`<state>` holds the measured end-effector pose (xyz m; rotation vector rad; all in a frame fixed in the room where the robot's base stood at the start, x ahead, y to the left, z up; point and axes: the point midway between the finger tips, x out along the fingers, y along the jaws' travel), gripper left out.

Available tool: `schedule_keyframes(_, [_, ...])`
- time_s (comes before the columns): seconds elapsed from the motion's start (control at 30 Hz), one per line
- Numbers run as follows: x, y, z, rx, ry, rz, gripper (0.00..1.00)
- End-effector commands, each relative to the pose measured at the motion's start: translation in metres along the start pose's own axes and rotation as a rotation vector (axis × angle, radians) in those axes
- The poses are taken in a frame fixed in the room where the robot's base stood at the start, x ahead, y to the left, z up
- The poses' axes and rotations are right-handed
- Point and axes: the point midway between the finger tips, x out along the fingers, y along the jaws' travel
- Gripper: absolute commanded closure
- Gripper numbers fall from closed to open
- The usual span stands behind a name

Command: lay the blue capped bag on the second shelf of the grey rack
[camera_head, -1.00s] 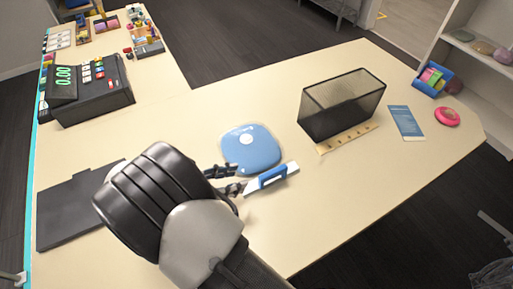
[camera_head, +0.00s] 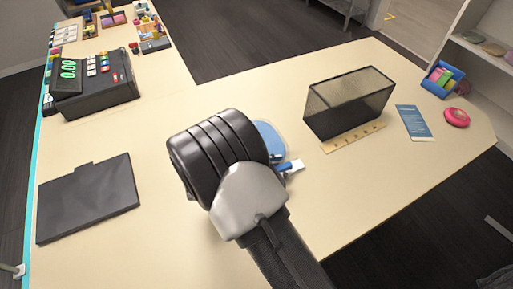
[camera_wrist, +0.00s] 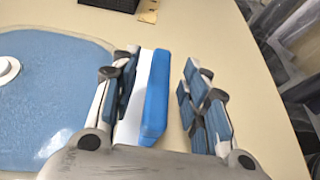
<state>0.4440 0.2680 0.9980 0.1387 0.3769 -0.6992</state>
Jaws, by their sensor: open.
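The blue capped bag (camera_head: 270,140) lies flat on the pale table, mostly hidden behind my arm in the head view. In the wrist view the bag (camera_wrist: 52,100) fills the left side, its round white cap at the left edge. My gripper (camera_wrist: 158,85) is open, just right of the bag. A slim blue and white item (camera_wrist: 153,95) is between its fingers, with a gap to the right fingers; whether it touches the left ones is unclear. Its end also shows in the head view (camera_head: 293,166). A grey rack (camera_head: 338,8) is partly visible at the top; its second shelf is not clear.
A black mesh bin (camera_head: 345,105) stands right of the bag, with a wooden strip (camera_head: 353,139) before it. A blue card (camera_head: 414,122) and a pink round object (camera_head: 456,117) lie farther right. A black folder (camera_head: 88,198) and a till (camera_head: 98,85) are left. The table's front edge is near.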

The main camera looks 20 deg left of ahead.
Motion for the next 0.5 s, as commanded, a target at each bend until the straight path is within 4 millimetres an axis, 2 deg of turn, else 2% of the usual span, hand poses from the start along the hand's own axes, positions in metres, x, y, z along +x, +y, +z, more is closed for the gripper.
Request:
schedule_keyframes(0.07, [0.0062,0.0001,-0.0002,0.0,-0.001,0.0,0.58])
schedule_keyframes(0.27, [0.0061,0.0004,0.0004,0.0,0.0,0.002,0.59])
schedule_keyframes(0.5, [0.0058,0.0004,0.0005,0.0,0.0,0.002,0.75])
